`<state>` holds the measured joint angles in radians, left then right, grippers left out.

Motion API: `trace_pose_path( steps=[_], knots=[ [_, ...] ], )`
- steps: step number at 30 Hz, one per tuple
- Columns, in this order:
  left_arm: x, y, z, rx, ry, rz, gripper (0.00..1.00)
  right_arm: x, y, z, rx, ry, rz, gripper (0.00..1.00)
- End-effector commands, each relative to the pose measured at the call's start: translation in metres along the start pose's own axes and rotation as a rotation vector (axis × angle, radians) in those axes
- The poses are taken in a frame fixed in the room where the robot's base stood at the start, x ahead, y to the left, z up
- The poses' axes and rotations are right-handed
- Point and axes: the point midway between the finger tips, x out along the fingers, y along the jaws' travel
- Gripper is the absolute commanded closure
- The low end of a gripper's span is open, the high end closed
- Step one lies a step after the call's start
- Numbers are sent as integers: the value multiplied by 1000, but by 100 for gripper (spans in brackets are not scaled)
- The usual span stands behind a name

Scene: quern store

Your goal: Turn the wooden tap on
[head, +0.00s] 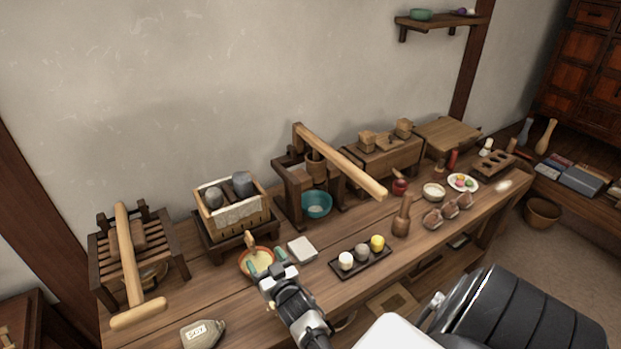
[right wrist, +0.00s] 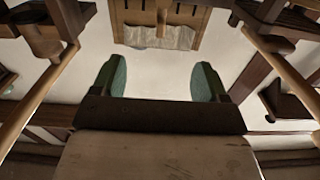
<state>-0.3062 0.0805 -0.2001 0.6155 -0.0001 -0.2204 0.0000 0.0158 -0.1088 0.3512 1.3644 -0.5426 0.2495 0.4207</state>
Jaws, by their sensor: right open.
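I cannot make out the wooden tap for certain in either view. A wooden box (head: 375,165) with small wooden blocks on top stands at the back of the bench, with a small red pot (head: 400,184) near its front; no tap is clear on it. My right gripper (head: 267,261) is open and empty, above the front middle-left of the bench, overlapping a shallow bowl (head: 257,249) in the head view. Its green fingertips show apart in the right wrist view (right wrist: 160,80), with nothing between them. My left gripper is out of view.
A lever press (head: 290,188) with a long wooden arm and a teal bowl (head: 317,204) stands left of the box. A dark tray (head: 340,268) with small round items, a wooden mallet (head: 401,220) and a white block (head: 302,249) crowd the bench.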

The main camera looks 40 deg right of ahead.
Motion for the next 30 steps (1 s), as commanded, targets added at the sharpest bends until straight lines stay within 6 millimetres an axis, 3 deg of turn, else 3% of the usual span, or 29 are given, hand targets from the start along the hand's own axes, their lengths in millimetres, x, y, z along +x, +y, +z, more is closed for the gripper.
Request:
trace_pose_path(
  steps=[11,16,30],
  knots=[
    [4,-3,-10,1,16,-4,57,-31,7,26,-60,-226,40,26],
    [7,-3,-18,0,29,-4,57,-58,4,43,-92,-386,39,26],
    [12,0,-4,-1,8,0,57,-141,-20,78,-167,-783,-49,26]
  ],
)
